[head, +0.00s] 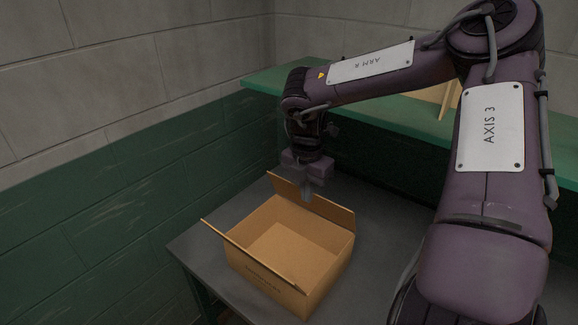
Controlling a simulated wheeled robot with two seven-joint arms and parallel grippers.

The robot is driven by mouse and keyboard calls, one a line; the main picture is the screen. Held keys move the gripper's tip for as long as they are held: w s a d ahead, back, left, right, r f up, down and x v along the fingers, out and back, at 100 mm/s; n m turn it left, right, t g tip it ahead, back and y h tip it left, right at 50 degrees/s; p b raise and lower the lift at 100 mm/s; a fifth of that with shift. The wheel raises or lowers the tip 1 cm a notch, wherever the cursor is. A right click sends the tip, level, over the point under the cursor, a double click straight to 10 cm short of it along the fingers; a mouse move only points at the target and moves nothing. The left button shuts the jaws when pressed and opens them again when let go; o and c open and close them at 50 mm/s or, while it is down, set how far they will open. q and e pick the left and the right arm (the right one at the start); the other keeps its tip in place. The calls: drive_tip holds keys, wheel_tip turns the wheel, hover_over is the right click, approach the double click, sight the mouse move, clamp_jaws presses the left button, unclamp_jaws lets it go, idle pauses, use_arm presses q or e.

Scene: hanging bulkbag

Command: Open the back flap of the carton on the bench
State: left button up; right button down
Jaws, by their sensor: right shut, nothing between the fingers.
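The open cardboard carton (323,263) stands on the grey bench (196,240), and its inside looks empty. Its back flap (333,209) stands up along the far edge, roughly upright. The front flap (240,250) shows as a thin strip, nearly edge-on, along the near left side. My right gripper (306,195) points down at the back flap, its fingers shut and empty. My left gripper is not in view.
A green shelf (400,125) runs behind the bench, with part of a light wooden or cardboard thing (440,94) on it. A grey and green block wall (110,190) stands close on the left. Bare bench top shows left of the carton.

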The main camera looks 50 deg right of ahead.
sight(315, 203)
drive_tip(key=shift+d+r, duration=0.7)
drive_tip(key=shift+d, duration=0.1)
drive_tip(key=shift+s+d, duration=0.1)
drive_tip(key=shift+d, duration=0.8)
drive_tip(key=shift+d+f, duration=0.1)
drive_tip(key=shift+d, duration=0.25)
drive_tip(key=shift+w+d, duration=0.15)
drive_tip(key=shift+w, duration=0.05)
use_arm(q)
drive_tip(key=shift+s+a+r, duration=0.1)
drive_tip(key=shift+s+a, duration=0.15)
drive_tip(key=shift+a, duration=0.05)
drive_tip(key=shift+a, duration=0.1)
use_arm(e)
drive_tip(key=shift+d, duration=0.15)
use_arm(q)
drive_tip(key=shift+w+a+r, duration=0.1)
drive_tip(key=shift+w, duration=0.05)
use_arm(e)
drive_tip(key=shift+r, duration=0.2)
